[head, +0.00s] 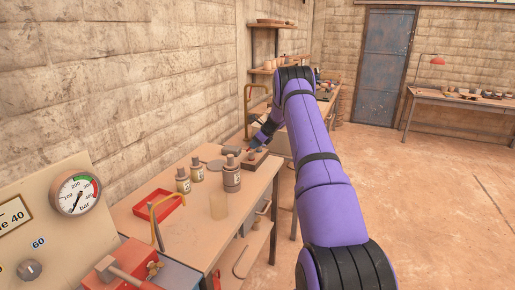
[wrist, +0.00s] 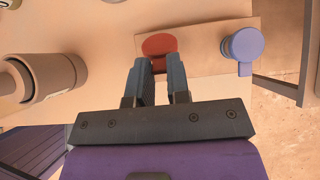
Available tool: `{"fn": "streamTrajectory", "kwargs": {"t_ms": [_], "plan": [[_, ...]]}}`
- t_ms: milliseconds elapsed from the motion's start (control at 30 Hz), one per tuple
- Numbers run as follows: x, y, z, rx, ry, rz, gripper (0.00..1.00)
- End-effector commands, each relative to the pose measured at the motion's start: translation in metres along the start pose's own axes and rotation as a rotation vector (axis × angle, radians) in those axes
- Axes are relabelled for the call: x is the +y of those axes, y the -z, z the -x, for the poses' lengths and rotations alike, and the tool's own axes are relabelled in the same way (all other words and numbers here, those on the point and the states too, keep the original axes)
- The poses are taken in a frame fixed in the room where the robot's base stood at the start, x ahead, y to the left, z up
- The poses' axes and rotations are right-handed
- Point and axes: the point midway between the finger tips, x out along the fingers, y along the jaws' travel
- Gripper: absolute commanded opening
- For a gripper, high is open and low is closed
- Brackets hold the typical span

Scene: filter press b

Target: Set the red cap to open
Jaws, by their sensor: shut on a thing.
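The red cap (wrist: 159,43) is in the wrist view, at the top middle, on a tan plate (wrist: 205,58). It has a round top, and a narrower red part runs from it down between my fingers. My gripper (wrist: 159,68) is shut on this red part, with one dark finger on each side. In the head view, my gripper (head: 253,147) is small, low over the back of the workbench, and the red cap is hard to make out there.
A blue cap (wrist: 243,45) with a tab sits right of the red cap. Several bottles (head: 231,178) and a red tray (head: 159,206) are on the bench (head: 190,240). Open floor is at right.

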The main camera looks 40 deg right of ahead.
Motion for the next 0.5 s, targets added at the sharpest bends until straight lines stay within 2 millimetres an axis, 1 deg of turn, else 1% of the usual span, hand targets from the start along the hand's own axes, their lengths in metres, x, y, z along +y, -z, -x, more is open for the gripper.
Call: {"fn": "streamTrajectory", "kwargs": {"t_ms": [33, 500], "plan": [[0.0, -0.007, -0.001, 0.047, 0.002, 0.009, 0.0], [0.0, -0.034, -0.011, 0.488, 0.003, 0.006, 0.0]]}}
